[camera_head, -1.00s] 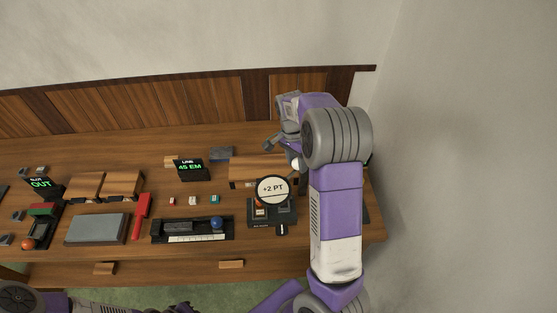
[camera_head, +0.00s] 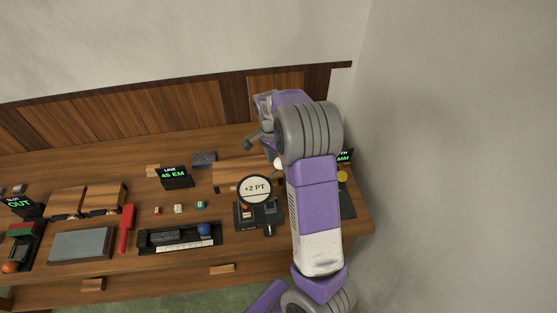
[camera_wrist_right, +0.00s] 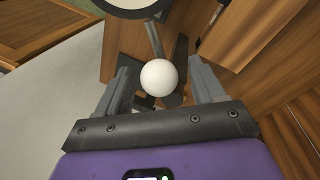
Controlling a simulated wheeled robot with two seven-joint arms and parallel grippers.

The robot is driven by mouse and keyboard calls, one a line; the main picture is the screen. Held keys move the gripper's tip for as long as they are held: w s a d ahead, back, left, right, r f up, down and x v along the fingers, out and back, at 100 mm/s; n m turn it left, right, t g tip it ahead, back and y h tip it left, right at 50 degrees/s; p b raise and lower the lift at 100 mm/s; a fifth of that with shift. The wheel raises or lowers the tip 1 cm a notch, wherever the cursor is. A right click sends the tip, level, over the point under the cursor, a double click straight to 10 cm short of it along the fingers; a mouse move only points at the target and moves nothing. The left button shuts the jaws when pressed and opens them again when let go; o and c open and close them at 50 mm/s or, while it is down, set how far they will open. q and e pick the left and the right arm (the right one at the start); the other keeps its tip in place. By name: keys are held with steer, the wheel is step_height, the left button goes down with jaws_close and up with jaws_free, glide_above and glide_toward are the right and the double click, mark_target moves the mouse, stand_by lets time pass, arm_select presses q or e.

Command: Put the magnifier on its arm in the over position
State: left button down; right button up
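The magnifier (camera_head: 255,188) is a round white lens with a dark rim, reading "+2 PT". It stands over a dark base (camera_head: 271,218) at the right of the desk. A white ball knob (camera_wrist_right: 159,77) shows in the right wrist view, with a grey rod near it. The knob also shows beside my arm in the head view (camera_head: 278,164). My right gripper (camera_wrist_right: 162,88) is open, with the knob between its fingers and gaps visible on both sides. Part of the lens rim (camera_wrist_right: 135,8) shows at the top of the wrist view. My left gripper is out of view.
A "45 EM" display (camera_head: 174,177), a ruler tray (camera_head: 180,239), a grey slab (camera_head: 82,245) and a red bar (camera_head: 126,229) lie to the left. A wooden box (camera_head: 232,174) stands behind the magnifier. The wall is close on the right.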

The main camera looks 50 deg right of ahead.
steer(key=shift+w+r, duration=0.25)
steer(key=shift+r, duration=1)
steer(key=shift+w+r, duration=0.2)
steer(key=shift+r, duration=1.05)
steer(key=shift+w+r, duration=0.25)
steer(key=shift+r, duration=1)
